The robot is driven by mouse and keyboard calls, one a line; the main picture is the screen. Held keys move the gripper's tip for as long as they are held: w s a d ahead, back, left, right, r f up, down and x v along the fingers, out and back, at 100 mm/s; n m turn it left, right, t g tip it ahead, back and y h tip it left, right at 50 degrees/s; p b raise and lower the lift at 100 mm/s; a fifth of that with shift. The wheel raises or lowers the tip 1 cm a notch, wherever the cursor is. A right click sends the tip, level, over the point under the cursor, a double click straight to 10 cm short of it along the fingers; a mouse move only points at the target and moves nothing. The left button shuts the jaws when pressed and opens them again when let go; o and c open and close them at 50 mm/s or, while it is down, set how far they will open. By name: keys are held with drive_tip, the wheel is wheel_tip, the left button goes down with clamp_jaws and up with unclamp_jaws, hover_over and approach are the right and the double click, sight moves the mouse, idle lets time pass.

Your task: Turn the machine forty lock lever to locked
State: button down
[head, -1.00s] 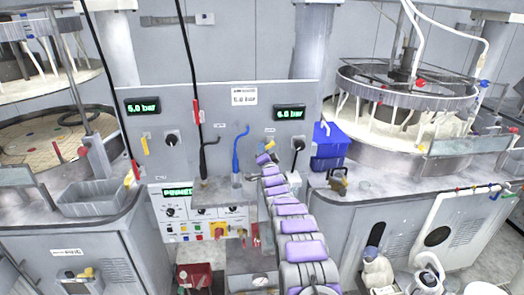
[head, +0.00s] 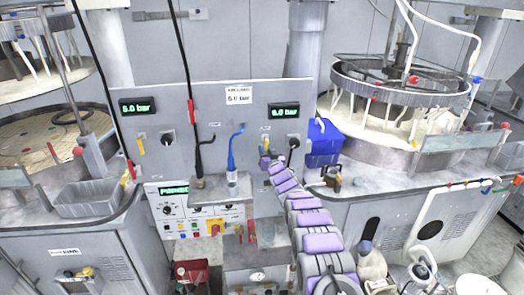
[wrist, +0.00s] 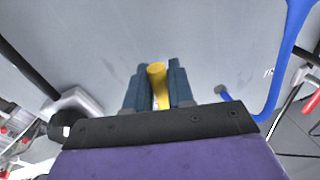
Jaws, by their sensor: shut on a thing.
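The yellow lock lever (head: 265,145) is on the grey panel, below the right 6.0 bar display (head: 285,111). My gripper (head: 265,158) reaches it from below, at the end of my purple and grey arm. In the wrist view the lever (wrist: 157,78) stands between the two dark blue fingers of my gripper (wrist: 158,88), which are shut on it. The small label above the lever is unreadable. A second yellow lever (head: 141,145) hangs on the panel below the left 5.0 bar display (head: 140,106).
A blue hose (head: 233,150) stands left of my gripper, with a black hose (head: 198,140) farther left. A black plug (head: 293,143) is close on the right, beside a blue bin (head: 323,143). A control box (head: 203,212) sits below the panel.

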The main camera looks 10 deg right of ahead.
drive_tip(key=shift+d+r+n, duration=0.45)
drive_tip(key=shift+n, duration=0.45)
drive_tip(key=c, duration=1.1)
unclamp_jaws()
drive_tip(key=shift+s, duration=0.1)
drive_tip(key=shift+f, duration=0.3)
drive_tip(key=s+d, duration=0.1)
drive_tip(key=s, duration=0.7)
drive_tip(key=s+d+f, duration=0.1)
drive_tip(key=s+d, duration=0.1)
drive_tip(key=s, duration=0.6)
drive_tip(key=shift+s+d, duration=0.25)
drive_tip(key=shift+s, duration=0.15)
